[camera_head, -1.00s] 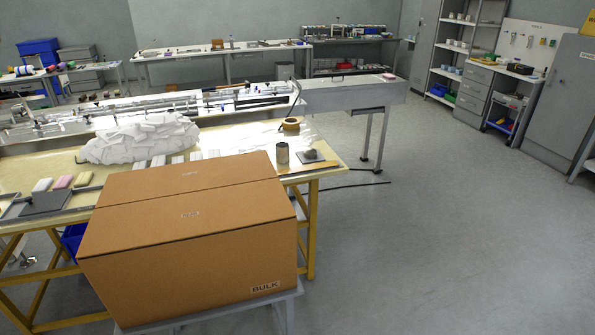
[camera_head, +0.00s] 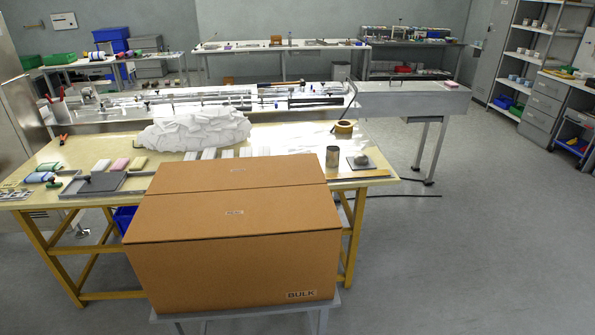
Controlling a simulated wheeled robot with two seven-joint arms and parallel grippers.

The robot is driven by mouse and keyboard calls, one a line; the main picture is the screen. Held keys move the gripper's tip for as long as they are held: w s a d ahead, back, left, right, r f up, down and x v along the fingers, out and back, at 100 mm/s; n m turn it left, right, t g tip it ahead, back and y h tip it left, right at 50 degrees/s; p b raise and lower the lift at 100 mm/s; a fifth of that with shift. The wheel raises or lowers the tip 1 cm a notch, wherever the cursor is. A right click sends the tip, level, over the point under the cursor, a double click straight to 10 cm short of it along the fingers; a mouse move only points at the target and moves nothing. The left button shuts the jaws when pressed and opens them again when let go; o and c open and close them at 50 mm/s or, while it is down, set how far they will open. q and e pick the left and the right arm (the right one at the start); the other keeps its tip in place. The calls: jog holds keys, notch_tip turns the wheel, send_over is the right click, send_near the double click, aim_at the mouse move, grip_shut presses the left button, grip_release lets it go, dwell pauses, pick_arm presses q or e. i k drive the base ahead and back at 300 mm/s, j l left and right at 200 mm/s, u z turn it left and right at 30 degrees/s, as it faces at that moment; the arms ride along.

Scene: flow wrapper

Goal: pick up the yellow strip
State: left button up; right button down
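A small pale-yellow strip-like piece (camera_head: 139,163) lies on the yellow-topped table (camera_head: 300,138) at the left, beside a pink piece (camera_head: 120,164) and a white piece (camera_head: 102,165). It is small in view and its exact shape is hard to tell. A longer brownish-yellow flat strip (camera_head: 362,176) lies along the table's front right edge. I cannot tell for sure which one the task names. Neither of my grippers is in view.
A large closed carton (camera_head: 232,240) marked BULK stands on a low stand in front of the table. A grey tray (camera_head: 78,188), a white heap (camera_head: 195,131), a metal can (camera_head: 332,157) and a tape roll (camera_head: 344,127) are on the table.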

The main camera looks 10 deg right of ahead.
aim_at(355, 174)
jog(key=i+l+u, duration=0.2)
jog(key=l, duration=0.2)
jog(key=i+l+u, duration=0.2)
jog(key=l, duration=0.25)
jog(key=i+l+u, duration=0.2)
jog(key=l, duration=0.2)
jog(key=l+u, duration=0.2)
jog(key=l, duration=0.3)
jog(key=i+l+u, duration=0.2)
jog(key=l, duration=0.3)
jog(key=k+j, duration=0.05)
jog(key=k, duration=0.05)
